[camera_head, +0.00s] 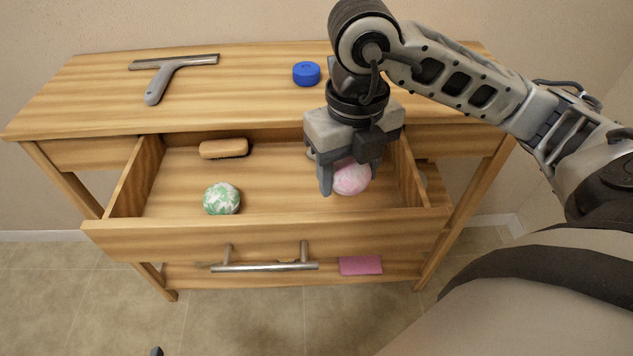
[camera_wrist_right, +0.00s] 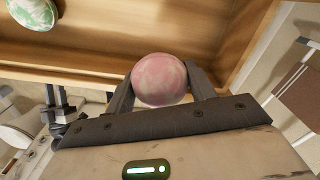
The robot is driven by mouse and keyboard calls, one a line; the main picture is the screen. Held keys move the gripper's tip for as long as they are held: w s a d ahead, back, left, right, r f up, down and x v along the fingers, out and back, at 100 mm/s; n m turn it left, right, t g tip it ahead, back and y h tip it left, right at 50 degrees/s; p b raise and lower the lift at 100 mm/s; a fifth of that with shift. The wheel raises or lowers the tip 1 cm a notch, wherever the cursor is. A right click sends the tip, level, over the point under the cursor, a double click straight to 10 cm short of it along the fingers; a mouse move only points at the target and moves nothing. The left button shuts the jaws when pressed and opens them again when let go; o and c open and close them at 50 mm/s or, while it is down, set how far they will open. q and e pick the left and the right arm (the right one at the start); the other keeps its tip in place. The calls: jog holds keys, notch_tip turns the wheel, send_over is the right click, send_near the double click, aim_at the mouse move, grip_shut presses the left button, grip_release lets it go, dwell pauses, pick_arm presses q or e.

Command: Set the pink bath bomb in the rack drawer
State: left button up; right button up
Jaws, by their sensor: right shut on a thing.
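The pink bath bomb (camera_head: 351,178) is a pink and white marbled ball. My right gripper (camera_head: 349,180) is shut on it, pointing down at the right side of the open rack drawer (camera_head: 265,238). The wrist view shows the pink bath bomb (camera_wrist_right: 159,80) between the two fingers of my right gripper (camera_wrist_right: 160,85). I cannot tell whether the ball touches the drawer floor.
In the drawer lie a green and white ball (camera_head: 222,198) and a wooden brush (camera_head: 224,148). On the rack top (camera_head: 240,105) are a squeegee (camera_head: 170,72) and a blue round item (camera_head: 306,73). A pink sponge-like block (camera_head: 360,265) lies below the drawer. The drawer's middle is clear.

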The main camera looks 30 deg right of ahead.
send_over(317, 205)
jog(key=f, duration=0.5)
jog(key=shift+s+f, duration=0.2)
jog(key=shift+s, duration=0.2)
jog(key=f, duration=0.3)
jog(key=shift+w+f, duration=0.4)
pick_arm(q)
jog(key=shift+w+r, duration=0.1)
jog(key=shift+r, duration=0.1)
pick_arm(e)
jog(key=shift+f, duration=0.1)
pick_arm(q)
jog(key=shift+f+b, duration=0.15)
jog(key=shift+b, duration=0.2)
pick_arm(e)
jog(key=shift+f, duration=0.25)
jog(key=o, duration=1)
jog(key=shift+r, duration=0.1)
pick_arm(q)
jog(key=shift+f, duration=0.1)
pick_arm(e)
jog(key=shift+o, duration=0.2)
